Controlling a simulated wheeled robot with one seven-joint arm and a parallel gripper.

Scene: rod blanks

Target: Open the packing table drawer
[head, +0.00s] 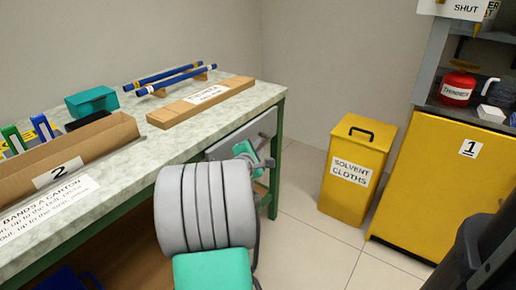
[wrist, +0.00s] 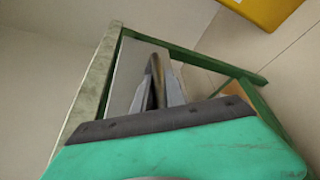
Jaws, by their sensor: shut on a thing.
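The packing table (head: 130,150) has a pale speckled top and green legs, and runs along the left in the head view. Its grey drawer front (head: 262,124) sits under the top near the far right end. It also shows in the wrist view (wrist: 125,75) inside the green frame. My gripper (head: 254,157) is at the drawer front; in the wrist view its fingers (wrist: 157,88) are shut at the panel on what appears to be the drawer handle. The handle is mostly hidden by the fingers and my arm. I cannot tell how far the drawer stands out.
A yellow solvent cloths bin (head: 353,180) and a yellow cabinet (head: 425,190) stand right. Floor (head: 305,225) between is clear.

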